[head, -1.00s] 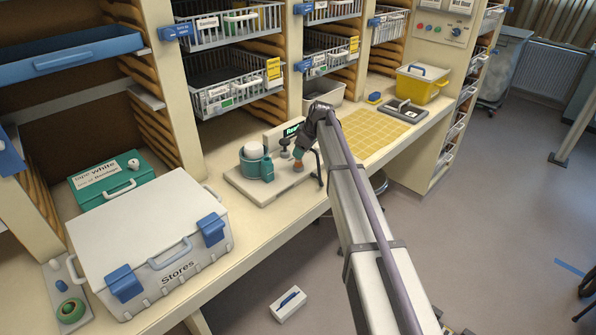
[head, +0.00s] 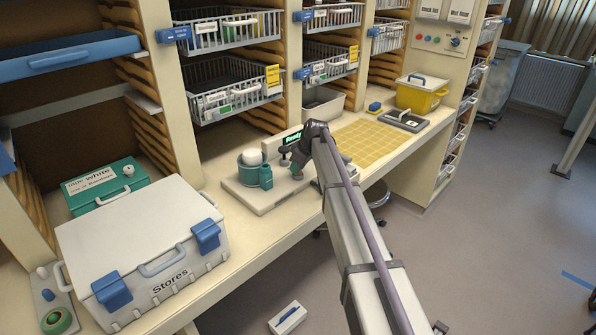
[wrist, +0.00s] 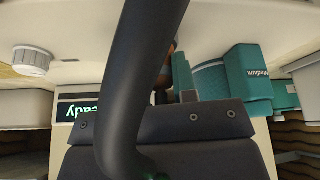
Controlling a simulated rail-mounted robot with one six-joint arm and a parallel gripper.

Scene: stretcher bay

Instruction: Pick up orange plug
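The orange plug (head: 297,174) is a small orange-brown piece on the pale board (head: 262,206) on the counter, just below the end of my arm in the head view. In the wrist view only a sliver of orange (wrist: 172,46) shows beside a dark curved part that crosses the picture. My gripper (head: 302,154) is dark and close above the plug; its fingers blend with dark parts there. I cannot tell whether they touch the plug or how far apart they are.
A teal pot (head: 250,170) with a white top and a teal block labelled Medium (wrist: 248,72) stand close to the plug. A lit "Ready" display (head: 291,137) is behind. The white Stores box (head: 150,245) is left; the yellow gridded mat (head: 366,144) is right, mostly clear.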

